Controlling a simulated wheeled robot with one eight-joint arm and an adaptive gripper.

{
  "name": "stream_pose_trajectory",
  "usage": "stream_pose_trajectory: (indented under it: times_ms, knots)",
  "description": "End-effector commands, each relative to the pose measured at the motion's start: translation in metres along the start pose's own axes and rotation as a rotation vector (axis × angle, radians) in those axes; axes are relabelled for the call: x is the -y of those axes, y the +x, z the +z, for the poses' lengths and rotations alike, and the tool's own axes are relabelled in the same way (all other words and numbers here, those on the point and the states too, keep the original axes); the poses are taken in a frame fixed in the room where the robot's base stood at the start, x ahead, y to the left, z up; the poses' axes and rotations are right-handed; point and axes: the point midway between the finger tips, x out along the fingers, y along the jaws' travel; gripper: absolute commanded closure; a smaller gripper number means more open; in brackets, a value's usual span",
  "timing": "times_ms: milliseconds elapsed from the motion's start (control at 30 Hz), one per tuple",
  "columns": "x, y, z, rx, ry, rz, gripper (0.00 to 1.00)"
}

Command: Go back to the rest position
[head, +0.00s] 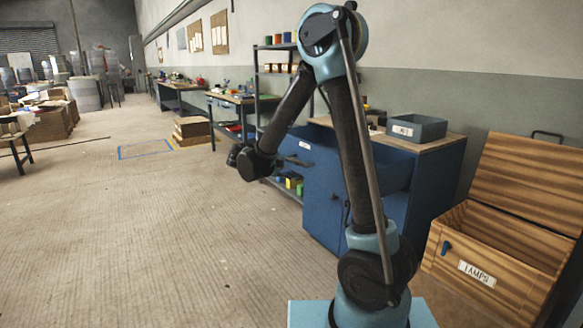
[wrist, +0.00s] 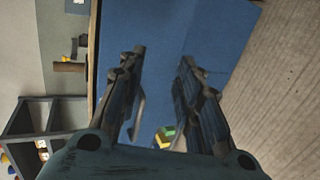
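My gripper shows in the wrist view (wrist: 162,56) with its two dark fingers spread apart and nothing between the tips. In the head view my arm rises from its base and bends down to the left, and its dark wrist end is in front of the blue cabinet's left side. The blue cabinet (head: 322,215) fills much of the wrist view (wrist: 215,35) beyond the fingers. I cannot tell how far the fingertips are from it.
A grey labelled bin (head: 428,131) stands on the cabinet top. An open wooden chest (head: 515,285) labelled LAMPS is at the right. A shelf rack (head: 268,88) and workbenches (head: 232,98) line the wall. Wooden boxes (head: 192,130) sit on the floor.

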Motion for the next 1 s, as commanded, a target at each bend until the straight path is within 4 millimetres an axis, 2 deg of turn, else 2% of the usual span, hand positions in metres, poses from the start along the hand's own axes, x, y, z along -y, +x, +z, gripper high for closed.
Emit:
stream_pose_trajectory:
  times_ms: [200, 500, 767, 1000]
  knots:
    - [-0.022, 0.029, 0.047, 0.036, 0.006, -0.129, 0.68]
    - [-0.034, 0.056, 0.115, 0.072, 0.038, -0.310, 0.68]
    - [-0.030, 0.069, 0.176, 0.096, 0.089, -0.465, 0.68]
    - [-0.017, 0.071, 0.230, 0.111, 0.153, -0.605, 0.68]
